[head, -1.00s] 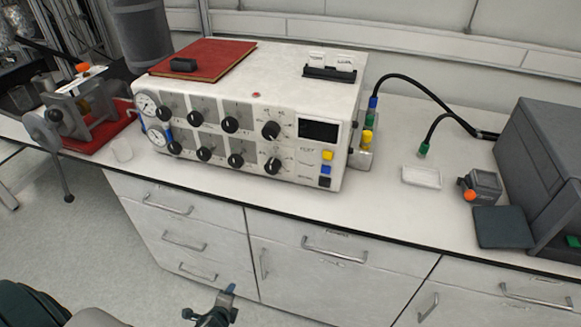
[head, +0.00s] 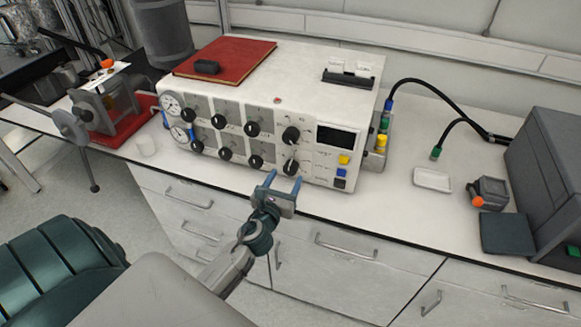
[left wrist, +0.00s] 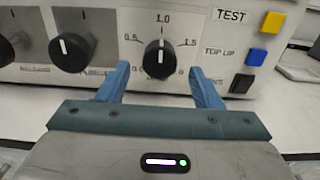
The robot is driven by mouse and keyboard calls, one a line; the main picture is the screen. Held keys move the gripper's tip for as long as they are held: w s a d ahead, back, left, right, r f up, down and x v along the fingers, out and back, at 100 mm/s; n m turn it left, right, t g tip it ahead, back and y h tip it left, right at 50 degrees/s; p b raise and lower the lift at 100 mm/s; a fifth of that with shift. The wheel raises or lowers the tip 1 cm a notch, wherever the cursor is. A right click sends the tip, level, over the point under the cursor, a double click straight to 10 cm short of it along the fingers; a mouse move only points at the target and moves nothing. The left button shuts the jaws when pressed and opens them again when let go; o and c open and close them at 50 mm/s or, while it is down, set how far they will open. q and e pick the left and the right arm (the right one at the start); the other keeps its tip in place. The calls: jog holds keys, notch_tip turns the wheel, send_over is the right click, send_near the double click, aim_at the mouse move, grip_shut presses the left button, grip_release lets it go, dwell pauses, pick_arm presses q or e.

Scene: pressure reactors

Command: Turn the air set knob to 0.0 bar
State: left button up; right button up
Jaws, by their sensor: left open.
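The control box (head: 300,70) is white with two rows of black knobs on its front. The lower right knob (head: 290,167) is round and black with a white pointer line. In the left wrist view this knob (left wrist: 159,59) has a scale marked 0.5, 1.0 and 1.5, and its pointer is up near 1.0. My left gripper (head: 284,180) is open just in front of it. Its blue fingers (left wrist: 160,78) point at the knob from either side, a little below and short of it, apparently not touching. My right gripper is not in view.
Yellow, blue and black buttons (left wrist: 257,56) sit right of the knob. Another black knob (left wrist: 71,52) is to its left. A red book (head: 225,60) lies on the box. Gauges (head: 172,104) are at the left end. The bench front below is clear.

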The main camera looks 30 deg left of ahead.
aim_at(289, 172)
pick_arm(q)
jog(key=shift+x, duration=2.2)
jog(key=c, duration=1)
